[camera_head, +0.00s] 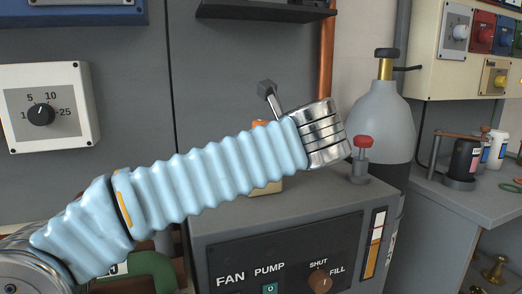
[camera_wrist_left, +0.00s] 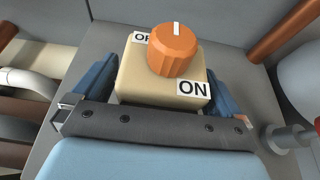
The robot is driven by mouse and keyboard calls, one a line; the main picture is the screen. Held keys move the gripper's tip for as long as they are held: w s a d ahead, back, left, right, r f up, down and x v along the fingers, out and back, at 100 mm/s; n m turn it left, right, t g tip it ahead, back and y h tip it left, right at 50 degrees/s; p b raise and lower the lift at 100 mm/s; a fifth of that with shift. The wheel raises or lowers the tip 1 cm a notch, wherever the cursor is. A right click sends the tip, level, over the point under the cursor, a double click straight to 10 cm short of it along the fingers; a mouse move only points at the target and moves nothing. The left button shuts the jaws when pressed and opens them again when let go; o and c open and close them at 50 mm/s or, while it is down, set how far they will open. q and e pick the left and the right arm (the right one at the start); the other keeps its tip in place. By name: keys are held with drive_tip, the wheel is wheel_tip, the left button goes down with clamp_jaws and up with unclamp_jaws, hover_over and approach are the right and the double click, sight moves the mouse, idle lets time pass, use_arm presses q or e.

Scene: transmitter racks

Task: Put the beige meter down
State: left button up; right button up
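The beige meter (camera_wrist_left: 140,84) is a beige box with an orange knob and ON and OFF labels in the left wrist view. My left gripper (camera_wrist_left: 161,72) has its blue fingers against the box's two sides, shut on it. In the head view my light blue sleeved left arm covers most of the meter; a bit of its orange knob (camera_head: 259,123) and a lower beige edge show. The meter is over the grey fan and pump cabinet (camera_head: 230,208); whether it touches the top is hidden. My right gripper is out of view.
A red-capped valve (camera_head: 362,146) stands at the cabinet's right rear, beside a grey gas cylinder (camera_head: 372,112). A copper pipe (camera_head: 326,62) runs down behind. Small bottles (camera_head: 465,160) stand on the right counter. A wall dial box (camera_head: 49,104) is at left.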

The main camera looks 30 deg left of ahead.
use_arm(q)
drive_tip(key=shift+r, duration=0.1)
drive_tip(key=shift+s+d+r, duration=0.1)
drive_tip(key=shift+d+r, duration=0.05)
drive_tip(key=shift+d, duration=0.05)
drive_tip(key=p+v, duration=0.1)
drive_tip(key=v, duration=1)
drive_tip(key=shift+d, duration=0.25)
drive_tip(key=shift+s+r, duration=0.15)
